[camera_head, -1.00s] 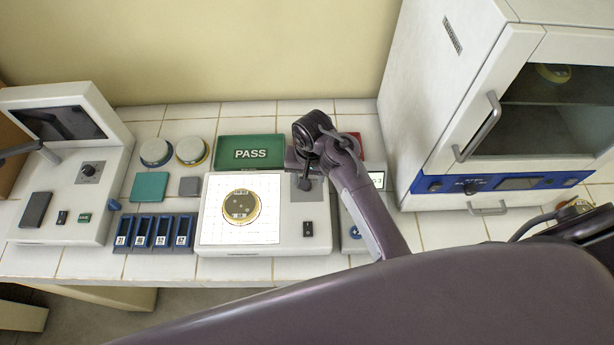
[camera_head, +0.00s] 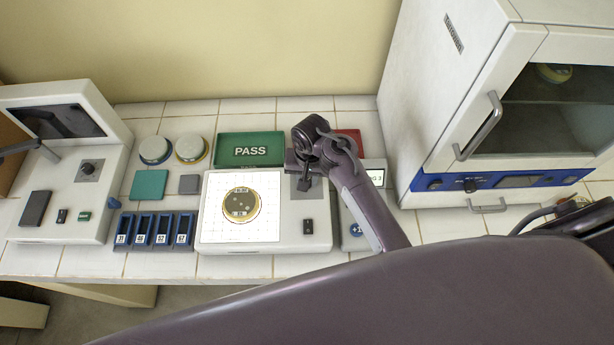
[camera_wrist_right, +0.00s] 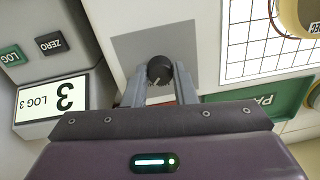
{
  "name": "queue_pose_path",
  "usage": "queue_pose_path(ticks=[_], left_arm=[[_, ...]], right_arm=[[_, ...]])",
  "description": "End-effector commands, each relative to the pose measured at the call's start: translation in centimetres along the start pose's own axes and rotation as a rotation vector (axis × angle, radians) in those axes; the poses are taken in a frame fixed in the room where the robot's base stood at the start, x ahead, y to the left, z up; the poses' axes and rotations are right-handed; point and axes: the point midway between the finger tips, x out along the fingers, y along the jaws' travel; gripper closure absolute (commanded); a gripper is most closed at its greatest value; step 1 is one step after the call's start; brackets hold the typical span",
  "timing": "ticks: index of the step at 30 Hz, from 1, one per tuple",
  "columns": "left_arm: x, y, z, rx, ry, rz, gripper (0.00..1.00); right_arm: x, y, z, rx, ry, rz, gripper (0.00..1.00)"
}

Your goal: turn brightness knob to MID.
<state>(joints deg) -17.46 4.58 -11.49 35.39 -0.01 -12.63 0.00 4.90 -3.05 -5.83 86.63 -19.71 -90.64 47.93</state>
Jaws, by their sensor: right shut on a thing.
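The brightness knob (camera_wrist_right: 160,70) is a small dark round knob on a grey panel (camera_wrist_right: 126,42) of the white lightbox unit. In the right wrist view it sits between the two fingertips of my right gripper (camera_wrist_right: 160,84), which is shut on it. In the head view my right gripper (camera_head: 304,181) is over the grey panel, and my wrist hides most of the knob. The lit white grid plate (camera_head: 258,232) holds a round culture dish (camera_head: 240,205).
A green PASS tray (camera_head: 250,140) and a red tray (camera_head: 350,140) lie behind the unit. A counter with a "LOG 3" display (camera_wrist_right: 55,98) stands close beside it. The incubator (camera_head: 490,120) is at right, a monitor device (camera_head: 75,185) at left.

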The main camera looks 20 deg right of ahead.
Motion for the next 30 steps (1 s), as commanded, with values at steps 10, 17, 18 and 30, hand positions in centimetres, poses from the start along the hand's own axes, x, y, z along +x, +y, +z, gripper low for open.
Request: queue_pose_path(ticks=[10, 17, 18, 30], left_arm=[[0.00, -0.09, -0.45, 0.000, 0.006, -0.001, 0.64], [-0.01, -0.11, -0.60, -0.001, 0.008, -0.001, 0.64], [-0.01, -0.11, -0.60, -0.001, 0.008, -0.001, 0.64], [-0.02, -0.11, -0.62, -0.001, 0.009, -0.001, 0.64]], right_arm=[[-0.07, -0.06, -0.07, -0.141, -0.005, -0.001, 0.98], [-0.11, -0.10, -0.12, -0.331, -0.013, -0.002, 0.98], [-0.11, -0.10, -0.13, -0.365, -0.014, -0.001, 0.98], [-0.09, -0.09, -0.12, -0.656, -0.029, -0.001, 0.98]])
